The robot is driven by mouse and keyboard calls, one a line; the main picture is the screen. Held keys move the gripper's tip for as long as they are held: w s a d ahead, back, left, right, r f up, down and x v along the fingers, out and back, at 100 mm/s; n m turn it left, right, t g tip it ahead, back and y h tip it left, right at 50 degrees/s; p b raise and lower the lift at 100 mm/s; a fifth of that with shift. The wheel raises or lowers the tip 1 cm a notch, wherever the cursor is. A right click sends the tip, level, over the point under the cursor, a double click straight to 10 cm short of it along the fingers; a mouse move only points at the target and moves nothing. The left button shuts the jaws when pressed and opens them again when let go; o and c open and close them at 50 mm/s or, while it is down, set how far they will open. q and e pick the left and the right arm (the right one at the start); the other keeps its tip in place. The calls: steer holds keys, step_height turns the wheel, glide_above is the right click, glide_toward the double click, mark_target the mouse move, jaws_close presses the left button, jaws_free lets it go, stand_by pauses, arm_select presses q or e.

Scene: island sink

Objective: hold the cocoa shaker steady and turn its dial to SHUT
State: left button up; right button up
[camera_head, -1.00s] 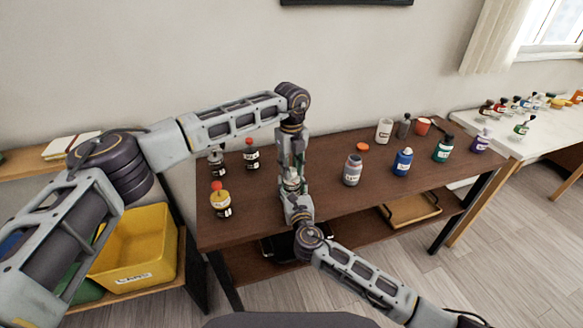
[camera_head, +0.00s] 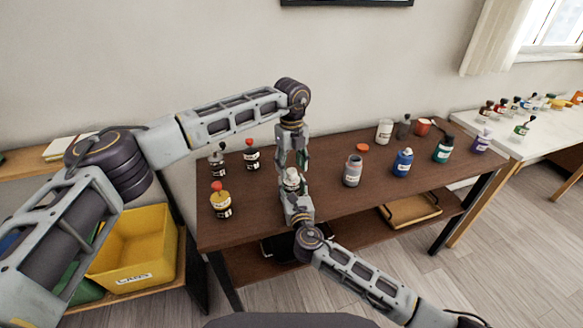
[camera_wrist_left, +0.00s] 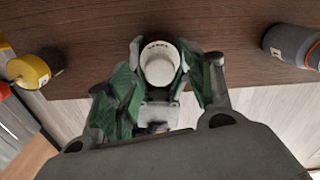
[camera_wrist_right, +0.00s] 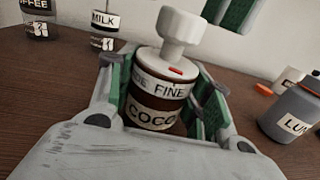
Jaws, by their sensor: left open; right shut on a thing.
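The cocoa shaker (camera_wrist_right: 152,115) stands upright, a brown jar with a COCO label, a white lettered band and a white knob (camera_wrist_right: 181,30). A red mark sits above the word FINE in the right wrist view. My right gripper (camera_head: 294,192) is shut around the jar's body; its green pads flank it in the right wrist view (camera_wrist_right: 158,115). My left gripper (camera_head: 293,168) is open just above the shaker, pointing down. In the left wrist view the white knob (camera_wrist_left: 159,65) lies between its open fingers (camera_wrist_left: 160,82). Part of a left finger (camera_wrist_right: 238,14) shows at the top.
A grey bottle (camera_head: 352,171), blue bottle (camera_head: 402,162) and green bottle (camera_head: 443,149) stand right of the shaker. A yellow bottle (camera_head: 221,204) and two dark bottles, COFFEE (camera_wrist_right: 38,20) and MILK (camera_wrist_right: 104,28), stand left. An orange lid (camera_head: 362,148) lies behind.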

mark_target(292, 170)
arm_select(q)
step_height(292, 170, up, 11)
stand_by(0.5)
steer(key=shift+f, duration=0.1)
arm_select(e)
steer(key=o, duration=1.2)
steer(key=shift+c, duration=0.2)
steer(key=shift+s, duration=0.15)
steer(key=s+d, duration=0.2)
steer(key=s, duration=0.9)
steer(key=shift+s+d, duration=0.2)
steer(key=shift+s, duration=0.05)
